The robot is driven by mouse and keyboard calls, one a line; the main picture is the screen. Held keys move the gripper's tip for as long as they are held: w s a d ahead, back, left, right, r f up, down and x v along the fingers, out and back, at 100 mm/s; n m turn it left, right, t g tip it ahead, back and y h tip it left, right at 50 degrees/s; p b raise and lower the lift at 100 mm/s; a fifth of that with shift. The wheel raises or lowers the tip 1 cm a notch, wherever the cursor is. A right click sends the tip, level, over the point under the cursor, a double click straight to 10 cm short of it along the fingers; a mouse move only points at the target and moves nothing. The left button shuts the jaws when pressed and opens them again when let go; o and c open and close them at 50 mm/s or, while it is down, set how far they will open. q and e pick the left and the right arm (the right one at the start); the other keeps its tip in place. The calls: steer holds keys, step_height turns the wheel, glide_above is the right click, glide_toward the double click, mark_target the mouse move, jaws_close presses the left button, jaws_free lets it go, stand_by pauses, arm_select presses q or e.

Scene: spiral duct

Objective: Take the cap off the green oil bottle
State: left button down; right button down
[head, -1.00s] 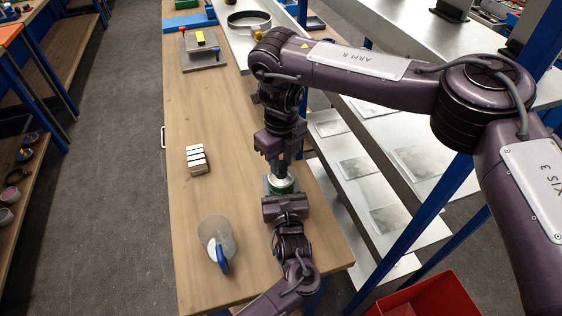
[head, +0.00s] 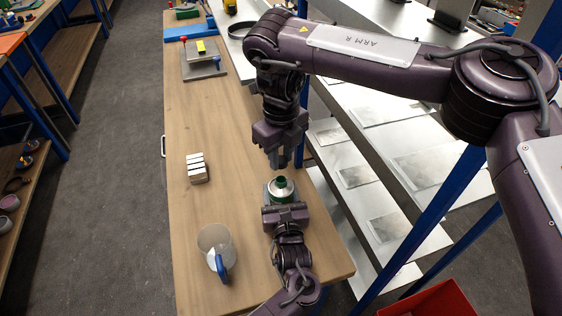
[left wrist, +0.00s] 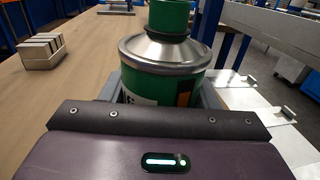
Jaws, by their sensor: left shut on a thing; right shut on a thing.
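The green oil bottle (head: 283,189) stands upright near the right edge of the wooden table. Its silver shoulder and green neck show, with a dark opening at the top in the head view. In the left wrist view the bottle (left wrist: 166,51) fills the upper middle, its top cut off by the frame. My left gripper (head: 284,203) is shut around the bottle's body from the near side. My right gripper (head: 280,160) points down beyond and above the bottle, apart from it. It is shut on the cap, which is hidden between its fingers.
A clear jug with a blue handle (head: 216,248) stands left of my left arm. A stack of pale blocks (head: 196,168) sits farther up the table. A grey plate fixture (head: 203,62) is at the far end. Metal shelving (head: 400,150) runs along the right.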

arm_select(q)
steer(key=shift+c, duration=2.2)
jaws_free()
